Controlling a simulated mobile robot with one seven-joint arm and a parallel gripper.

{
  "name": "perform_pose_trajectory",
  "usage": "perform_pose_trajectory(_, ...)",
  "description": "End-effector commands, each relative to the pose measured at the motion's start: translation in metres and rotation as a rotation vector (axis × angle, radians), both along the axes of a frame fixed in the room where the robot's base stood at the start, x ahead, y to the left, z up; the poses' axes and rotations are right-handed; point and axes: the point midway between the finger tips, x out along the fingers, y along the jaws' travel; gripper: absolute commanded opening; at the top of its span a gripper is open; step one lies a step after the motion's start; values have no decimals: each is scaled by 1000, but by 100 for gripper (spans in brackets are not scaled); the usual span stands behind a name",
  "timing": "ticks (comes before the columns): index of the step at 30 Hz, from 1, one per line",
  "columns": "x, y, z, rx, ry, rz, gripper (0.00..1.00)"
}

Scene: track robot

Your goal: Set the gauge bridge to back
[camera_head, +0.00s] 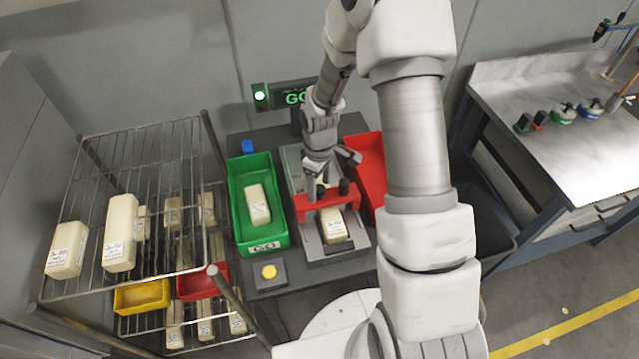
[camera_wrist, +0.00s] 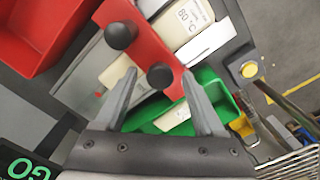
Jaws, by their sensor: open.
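The gauge bridge (camera_head: 328,199) is a red crosspiece with black knobs, spanning a grey gauge bed (camera_head: 352,243). In the wrist view the red bridge (camera_wrist: 141,57) shows two black knobs. A cream labelled block (camera_head: 334,229) lies on the bed, partly hidden under the bridge; its "80°C" label shows in the wrist view (camera_wrist: 188,17). My gripper (camera_head: 336,160) is open above the bridge, towards its back side. In the wrist view one knob (camera_wrist: 160,77) appears between my open fingertips (camera_wrist: 160,73). I cannot tell whether the fingers touch it.
A green bin (camera_head: 238,207) holding a cream block stands left of the bed, a red bin (camera_head: 370,160) right. A yellow button (camera_head: 269,271) is in front. A lit "GO" sign (camera_head: 294,97) stands behind. A wire rack (camera_head: 150,160) with blocks is at left.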

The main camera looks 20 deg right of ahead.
Motion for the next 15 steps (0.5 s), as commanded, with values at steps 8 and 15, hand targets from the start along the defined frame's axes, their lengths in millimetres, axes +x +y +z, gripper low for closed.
perform_pose_trajectory(8, 0, 0, 0, 0, 0, 0, 53)
perform_pose_trajectory(15, 0, 0, 0, 0, 0, 0, 10)
